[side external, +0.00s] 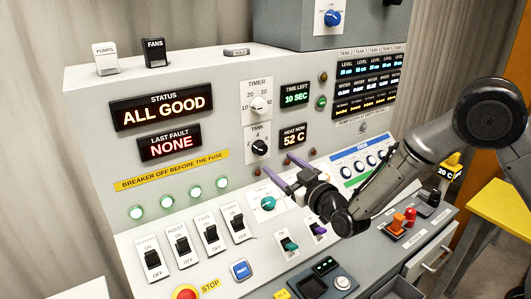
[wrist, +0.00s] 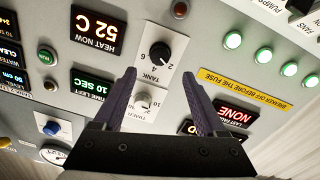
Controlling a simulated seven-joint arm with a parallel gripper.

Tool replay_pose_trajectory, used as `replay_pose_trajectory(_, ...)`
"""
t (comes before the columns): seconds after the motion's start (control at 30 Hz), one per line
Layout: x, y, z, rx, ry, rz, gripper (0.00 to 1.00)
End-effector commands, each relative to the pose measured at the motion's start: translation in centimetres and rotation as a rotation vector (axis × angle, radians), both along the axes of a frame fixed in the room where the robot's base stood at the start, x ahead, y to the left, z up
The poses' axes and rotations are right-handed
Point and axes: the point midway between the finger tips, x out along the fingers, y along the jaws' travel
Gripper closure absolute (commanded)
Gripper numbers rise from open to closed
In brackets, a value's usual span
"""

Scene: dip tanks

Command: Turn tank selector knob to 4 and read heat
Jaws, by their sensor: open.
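The black tank selector knob (side external: 259,147) sits on a white plate marked 2, 4 and 6, below the timer dial. It also shows in the wrist view (wrist: 160,51), upside down; I cannot tell for sure which number it points to. The heat display (side external: 293,136) reads 52 C under HEAT NOW, and shows inverted in the wrist view (wrist: 97,30). My gripper (side external: 276,164) is open and empty, just below and in front of the knob. In the wrist view its fingertips (wrist: 158,75) are apart, with the knob beyond and between them, not gripped.
The timer knob (side external: 260,105) is directly above, beside the time-left display (side external: 295,95) reading 10 SEC. The status display (side external: 162,109) reads ALL GOOD and last fault (side external: 170,146) reads NONE. A teal knob (side external: 268,203) and several black switches line the lower panel.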

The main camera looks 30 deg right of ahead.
Motion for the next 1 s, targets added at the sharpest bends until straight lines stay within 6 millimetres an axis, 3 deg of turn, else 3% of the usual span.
replay_pose_trajectory(0.2,4.3,-0.2,0.0,0.001,0.000,-0.001,0.26)
replay_pose_trajectory(0.4,7.0,-0.2,0.0,0.001,-0.001,0.000,0.26)
replay_pose_trajectory(0.87,8.0,-0.2,0.0,0.001,-0.001,0.000,0.26)
replay_pose_trajectory(1.0,8.0,-0.2,0.0,0.001,-0.001,0.000,0.51)
